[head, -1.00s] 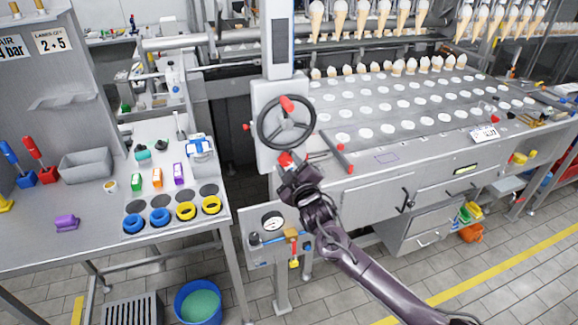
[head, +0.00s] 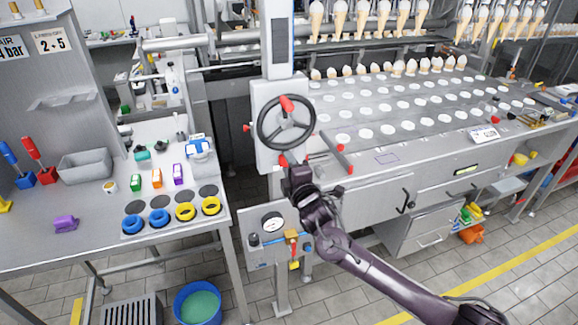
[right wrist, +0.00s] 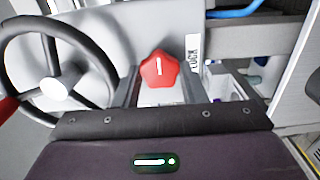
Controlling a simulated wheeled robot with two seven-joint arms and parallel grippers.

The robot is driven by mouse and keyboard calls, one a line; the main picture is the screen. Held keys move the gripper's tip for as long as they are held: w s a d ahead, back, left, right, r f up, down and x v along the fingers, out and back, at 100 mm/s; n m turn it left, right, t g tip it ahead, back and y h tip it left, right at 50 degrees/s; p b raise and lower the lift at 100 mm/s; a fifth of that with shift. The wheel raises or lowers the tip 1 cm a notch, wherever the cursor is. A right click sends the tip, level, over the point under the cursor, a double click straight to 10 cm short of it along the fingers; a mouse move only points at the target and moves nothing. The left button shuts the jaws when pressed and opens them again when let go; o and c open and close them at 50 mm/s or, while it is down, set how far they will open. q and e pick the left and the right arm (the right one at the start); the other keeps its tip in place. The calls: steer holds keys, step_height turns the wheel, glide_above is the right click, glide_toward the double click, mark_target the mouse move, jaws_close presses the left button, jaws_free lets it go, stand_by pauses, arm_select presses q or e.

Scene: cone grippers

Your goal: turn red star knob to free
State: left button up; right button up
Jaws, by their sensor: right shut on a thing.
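The red star knob (right wrist: 160,68) sits in the middle of the right wrist view, with a short white line on its face that points up in that picture. A label reading LOCK (right wrist: 194,55) stands sideways just right of it. My right gripper (right wrist: 159,86) has one finger on each side of the knob and is shut on it. In the head view the right gripper (head: 289,167) is just below the handwheel, and it hides most of the knob. No FREE label is readable. My left gripper is not in view.
A black handwheel (head: 286,123) with a red grip is close above the gripper. Red-tipped levers (head: 340,150) stand close to the right. A gauge panel (head: 272,235) is below. The bench (head: 105,215) at left holds rings, blocks and a grey bin.

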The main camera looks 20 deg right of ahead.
stand_by(0.4)
steer(key=o, duration=1)
steer(key=shift+s, duration=0.1)
steer(key=s+b, duration=0.2)
steer(key=s, duration=0.5)
steer(key=shift+s+d, duration=0.15)
steer(key=shift+s, duration=0.15)
